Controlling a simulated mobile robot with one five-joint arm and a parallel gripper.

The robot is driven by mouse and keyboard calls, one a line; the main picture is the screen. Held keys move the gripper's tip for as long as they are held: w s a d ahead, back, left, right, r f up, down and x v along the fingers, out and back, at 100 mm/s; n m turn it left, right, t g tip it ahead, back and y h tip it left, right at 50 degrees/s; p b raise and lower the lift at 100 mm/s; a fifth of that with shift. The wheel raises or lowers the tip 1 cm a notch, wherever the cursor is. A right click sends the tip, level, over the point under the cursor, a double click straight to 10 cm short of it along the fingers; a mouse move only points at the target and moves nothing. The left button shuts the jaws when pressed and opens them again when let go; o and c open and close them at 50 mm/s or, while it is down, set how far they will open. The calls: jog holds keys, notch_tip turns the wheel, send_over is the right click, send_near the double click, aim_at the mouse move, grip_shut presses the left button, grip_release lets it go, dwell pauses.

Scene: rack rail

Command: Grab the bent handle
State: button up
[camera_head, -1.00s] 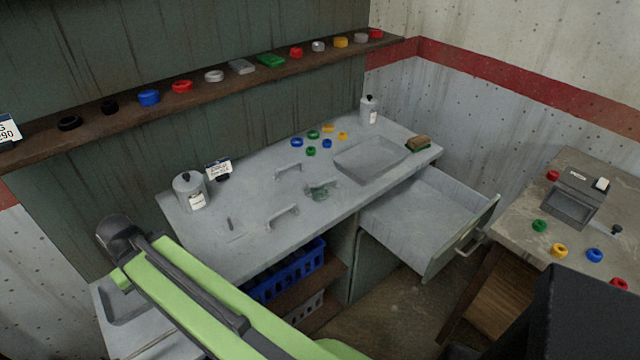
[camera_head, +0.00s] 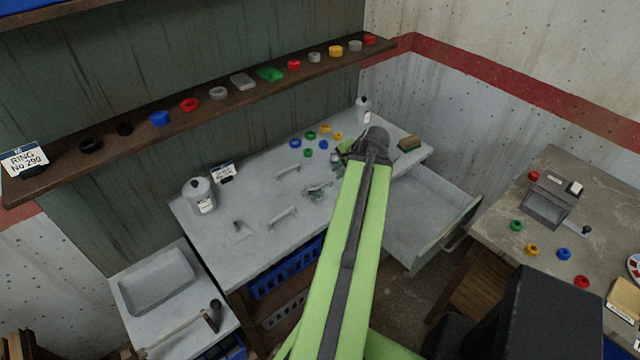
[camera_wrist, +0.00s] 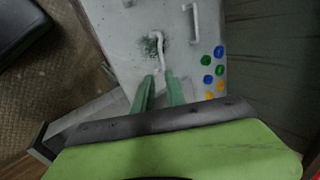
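The bent handle (camera_wrist: 158,46) is a pale, crooked bar on a dark stained patch of the grey counter (camera_head: 250,250). In the head view the bent handle (camera_head: 318,188) lies left of my gripper (camera_head: 340,158), partly beside my arm. In the wrist view my gripper (camera_wrist: 158,76) has two green fingers with a gap between them, and no object is held. The near end of the handle appears just beyond the fingertips, in line with the gap. I cannot tell the height between them.
Two straight handles (camera_head: 288,170) (camera_head: 282,218) stand on the counter. Coloured rings (camera_head: 308,153) lie behind my gripper. A drawer (camera_head: 430,215) stands open on the right. A canister (camera_head: 199,195) and a label stand (camera_head: 223,172) are at the left.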

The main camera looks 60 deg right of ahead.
jog(key=b, duration=1.1)
send_near(321, 186)
jog(key=x, duration=0.4)
jog(key=shift+s+a+f, duration=0.1)
jog(key=shift+s+a, duration=0.05)
jog(key=shift+a, duration=0.05)
jog(key=b+x, duration=0.4)
jog(key=x, duration=0.1)
jog(key=shift+w+d+f, duration=0.15)
jog(key=shift+w, duration=0.05)
grip_shut()
